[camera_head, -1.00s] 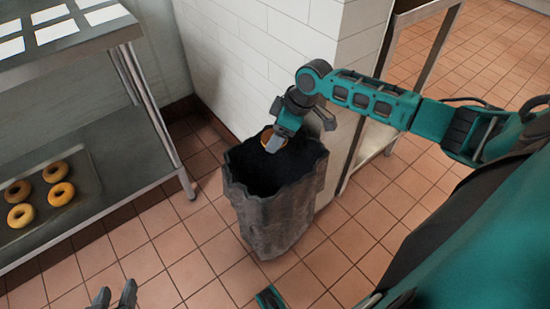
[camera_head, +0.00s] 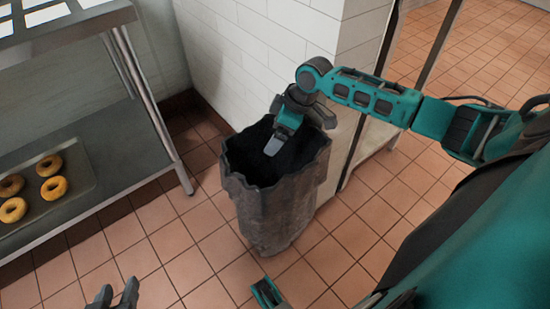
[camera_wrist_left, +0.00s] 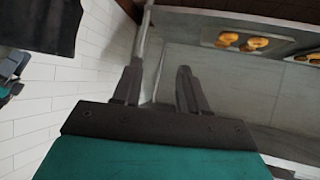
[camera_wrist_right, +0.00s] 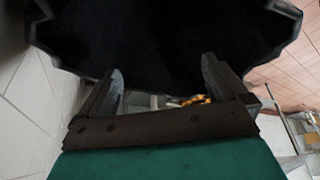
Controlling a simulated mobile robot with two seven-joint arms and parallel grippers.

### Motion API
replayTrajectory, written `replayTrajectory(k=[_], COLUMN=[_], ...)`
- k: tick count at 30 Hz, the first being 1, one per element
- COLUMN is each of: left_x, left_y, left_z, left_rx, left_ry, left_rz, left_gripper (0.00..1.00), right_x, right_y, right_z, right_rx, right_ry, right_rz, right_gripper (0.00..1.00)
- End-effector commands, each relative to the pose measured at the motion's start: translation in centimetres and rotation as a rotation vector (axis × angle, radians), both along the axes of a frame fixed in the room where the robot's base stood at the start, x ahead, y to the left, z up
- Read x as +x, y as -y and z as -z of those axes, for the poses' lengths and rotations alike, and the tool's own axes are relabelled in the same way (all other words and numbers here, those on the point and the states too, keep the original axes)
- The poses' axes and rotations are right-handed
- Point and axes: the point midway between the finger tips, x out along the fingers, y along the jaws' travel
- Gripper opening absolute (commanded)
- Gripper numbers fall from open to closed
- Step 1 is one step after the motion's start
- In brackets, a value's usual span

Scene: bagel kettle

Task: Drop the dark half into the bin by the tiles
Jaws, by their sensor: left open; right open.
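The bin (camera_head: 275,205) is a dark grey, ragged-rimmed container on the tiled floor against the white tiled wall. Its black inside fills the top of the right wrist view (camera_wrist_right: 160,35). My right gripper (camera_head: 272,147) is over the bin's mouth, open and empty; its parted fingers show in the right wrist view (camera_wrist_right: 163,78). I do not see the dark half in any view now; the bin's inside is too black to show contents. My left gripper (camera_head: 113,293) is low at the lower left of the head view, apart from the bin, open and empty.
A metal rack (camera_head: 120,150) stands at the left. A tray (camera_head: 78,165) with several bagels (camera_head: 53,188) lies on its lower shelf, and pale squares (camera_head: 47,14) are on its top. A wall corner is right of the bin. Floor (camera_head: 165,240) between rack and bin is clear.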

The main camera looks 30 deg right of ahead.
Motion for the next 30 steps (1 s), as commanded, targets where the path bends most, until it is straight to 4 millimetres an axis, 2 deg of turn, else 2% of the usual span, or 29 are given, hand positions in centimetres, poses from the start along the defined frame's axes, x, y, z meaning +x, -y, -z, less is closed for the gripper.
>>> replayTrajectory(k=[8, 11, 21, 25, 30], left_x=[0.0, 0.0, -0.2, -0.2, -0.3], left_y=[-0.1, -0.2, -0.8, -0.8, -0.8], left_z=[-0.2, -0.7, -2.4, -3.0, -3.4], left_rx=[0.006, 0.009, 0.020, 0.022, 0.021], left_ry=[0.001, 0.002, 0.003, 0.001, 0.001], left_rz=[0.003, 0.003, -0.002, -0.001, -0.002], left_gripper=[0.43, 0.43, 0.43, 0.43, 0.43], right_x=[-0.1, -0.5, -2.6, -3.2, -3.6], right_y=[0.1, 0.5, 2.5, 3.0, 3.3], right_z=[-0.6, -1.9, -8.8, -10.6, -11.8], right_rx=[0.000, -0.002, -0.003, -0.002, -0.001], right_ry=[0.000, 0.002, 0.001, -0.001, -0.001], right_rz=[0.000, 0.001, 0.001, 0.000, 0.000], right_gripper=[1.00, 1.00, 1.00, 1.00, 1.00])
